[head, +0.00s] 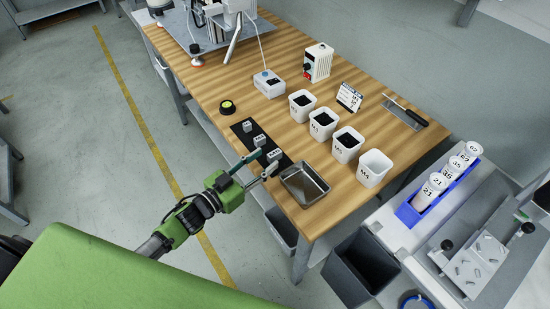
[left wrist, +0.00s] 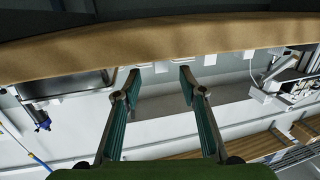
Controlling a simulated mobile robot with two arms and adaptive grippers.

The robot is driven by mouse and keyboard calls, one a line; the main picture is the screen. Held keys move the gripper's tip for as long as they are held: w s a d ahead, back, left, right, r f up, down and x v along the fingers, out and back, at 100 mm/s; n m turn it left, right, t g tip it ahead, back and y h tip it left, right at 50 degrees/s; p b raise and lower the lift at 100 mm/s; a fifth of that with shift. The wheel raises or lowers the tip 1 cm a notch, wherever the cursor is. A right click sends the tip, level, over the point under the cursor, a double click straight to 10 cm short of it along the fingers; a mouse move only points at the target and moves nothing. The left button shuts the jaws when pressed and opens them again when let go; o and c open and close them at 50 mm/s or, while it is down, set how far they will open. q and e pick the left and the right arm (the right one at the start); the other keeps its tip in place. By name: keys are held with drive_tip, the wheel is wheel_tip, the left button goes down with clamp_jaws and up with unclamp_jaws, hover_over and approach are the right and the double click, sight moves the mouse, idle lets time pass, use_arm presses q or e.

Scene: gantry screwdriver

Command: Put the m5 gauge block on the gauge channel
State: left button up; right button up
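Several small grey blocks stand in a row on a dark strip (head: 238,131) near the table's front edge: a far block (head: 247,127), a middle block (head: 260,140) and a near block (head: 274,154). Their labels are too small to read, so I cannot tell which is the m5 gauge block. I cannot tell whether the dark strip is the gauge channel. My left gripper (head: 265,164) is open at the near end of the strip, close to the near block. The left wrist view shows its fingers (left wrist: 159,74) apart with nothing held between them. My right gripper is out of view.
A metal tray (head: 305,184) lies just right of the strip. A black and yellow round item (head: 227,107) is left of the strip. A grey bin (head: 360,267) stands beyond the table's right end.

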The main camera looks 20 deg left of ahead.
sight(270, 157)
use_arm(q)
drive_tip(key=shift+w+d+f, duration=0.1)
drive_tip(key=shift+w, duration=0.15)
drive_tip(key=b+x, duration=0.2)
drive_tip(key=x, duration=0.1)
drive_tip(key=shift+w+d+f, duration=0.15)
drive_tip(key=shift+w+d, duration=0.35)
drive_tip(key=shift+w, duration=0.25)
clamp_jaws()
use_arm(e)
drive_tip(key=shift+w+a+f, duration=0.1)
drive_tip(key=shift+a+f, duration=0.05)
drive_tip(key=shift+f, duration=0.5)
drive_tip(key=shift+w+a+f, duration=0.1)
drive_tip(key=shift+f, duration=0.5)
